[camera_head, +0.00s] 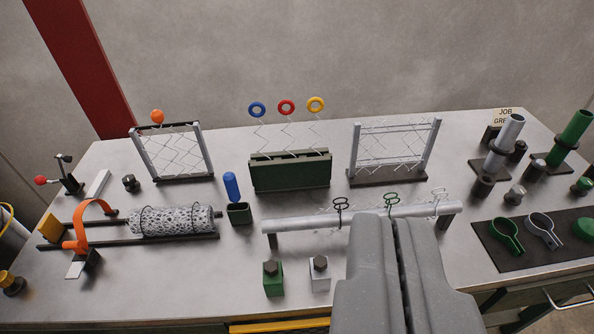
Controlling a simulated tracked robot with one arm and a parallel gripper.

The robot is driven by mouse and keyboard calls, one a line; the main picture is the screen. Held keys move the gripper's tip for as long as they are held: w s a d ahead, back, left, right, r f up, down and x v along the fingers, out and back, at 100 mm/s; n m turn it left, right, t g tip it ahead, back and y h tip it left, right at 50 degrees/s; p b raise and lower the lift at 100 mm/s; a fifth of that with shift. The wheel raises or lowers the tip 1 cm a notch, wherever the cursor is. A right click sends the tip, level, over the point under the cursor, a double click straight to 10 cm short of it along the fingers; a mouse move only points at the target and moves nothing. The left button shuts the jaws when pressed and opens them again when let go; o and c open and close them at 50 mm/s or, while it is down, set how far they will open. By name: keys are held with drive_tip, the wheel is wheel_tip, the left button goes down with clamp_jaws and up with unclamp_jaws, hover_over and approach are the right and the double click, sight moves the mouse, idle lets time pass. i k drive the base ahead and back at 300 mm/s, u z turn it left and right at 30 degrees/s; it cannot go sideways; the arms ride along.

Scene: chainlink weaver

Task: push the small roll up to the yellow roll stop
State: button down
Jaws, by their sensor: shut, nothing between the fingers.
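The small roll (178,221) is a speckled grey mesh cylinder with dark bands around it. It lies on two dark rails at the left of the bench. The yellow roll stop (48,228) is a yellow block at the left end of these rails. A wide gap separates the roll from it. My gripper (398,222) is shut and empty at the lower middle right, well to the right of the roll. It hides part of the bench and of a grey horizontal pipe.
The grey pipe (310,221) with wire hooks lies between my gripper and the roll. A blue-topped peg (232,186) stands over a dark green cup (239,214) just right of the roll. Green and grey blocks (273,280) stand in front. Mesh frames (140,158) stand behind.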

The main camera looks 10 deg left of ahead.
sight(193, 217)
drive_tip(key=z, duration=0.2)
drive_tip(key=i, duration=1.3)
drive_tip(key=u, duration=0.1)
